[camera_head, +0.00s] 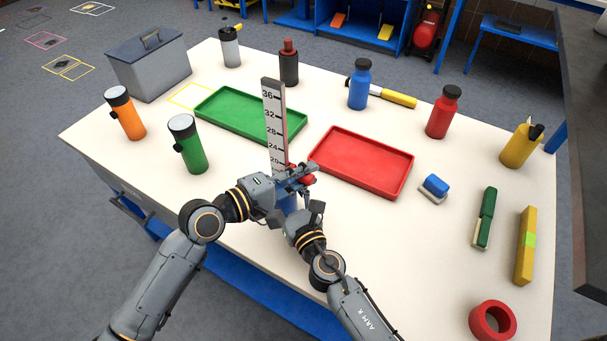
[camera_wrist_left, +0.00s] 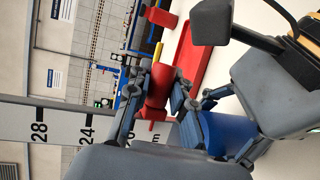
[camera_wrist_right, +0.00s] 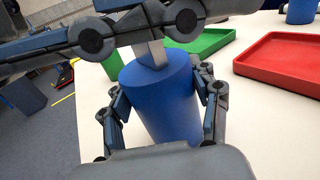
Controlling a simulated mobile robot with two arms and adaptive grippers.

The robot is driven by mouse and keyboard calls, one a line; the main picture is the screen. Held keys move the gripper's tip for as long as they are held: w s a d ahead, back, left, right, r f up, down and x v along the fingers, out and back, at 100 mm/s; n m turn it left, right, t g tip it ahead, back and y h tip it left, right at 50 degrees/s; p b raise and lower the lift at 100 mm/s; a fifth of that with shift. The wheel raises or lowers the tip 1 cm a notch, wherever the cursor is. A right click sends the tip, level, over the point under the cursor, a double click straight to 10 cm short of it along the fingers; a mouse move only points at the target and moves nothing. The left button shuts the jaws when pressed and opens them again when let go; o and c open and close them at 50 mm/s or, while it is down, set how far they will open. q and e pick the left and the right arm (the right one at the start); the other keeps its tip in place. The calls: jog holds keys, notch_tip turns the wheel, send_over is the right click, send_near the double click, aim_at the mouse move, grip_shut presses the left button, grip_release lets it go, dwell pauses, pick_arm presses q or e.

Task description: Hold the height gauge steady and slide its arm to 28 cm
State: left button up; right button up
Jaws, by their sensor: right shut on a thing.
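The height gauge's scale (camera_head: 274,115) stands upright at the table's near edge, with marks from about 20 up to 36 showing. Its red sliding arm (camera_head: 303,179) is low on the scale, just below the lowest readable marks; it also shows in the left wrist view (camera_wrist_left: 161,85). My left gripper (camera_wrist_left: 163,80) has its fingers on both sides of the red arm; whether they clamp it is unclear. The blue base (camera_wrist_right: 163,95) is between the fingers of my right gripper (camera_wrist_right: 160,80), which is shut on it. My grippers hide much of the base in the head view.
A green tray (camera_head: 225,113) lies behind the gauge and a red tray (camera_head: 345,168) right of it. Orange (camera_head: 125,115) and green (camera_head: 187,145) flashlights stand to the left.

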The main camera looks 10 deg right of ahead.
pick_arm(q)
grip_shut()
notch_tip(320, 180, up, 10)
jog(key=shift+r, duration=0.1)
jog(key=o, duration=0.7)
grip_release()
jog(key=shift+o, duration=0.2)
jog(key=v, duration=1.2)
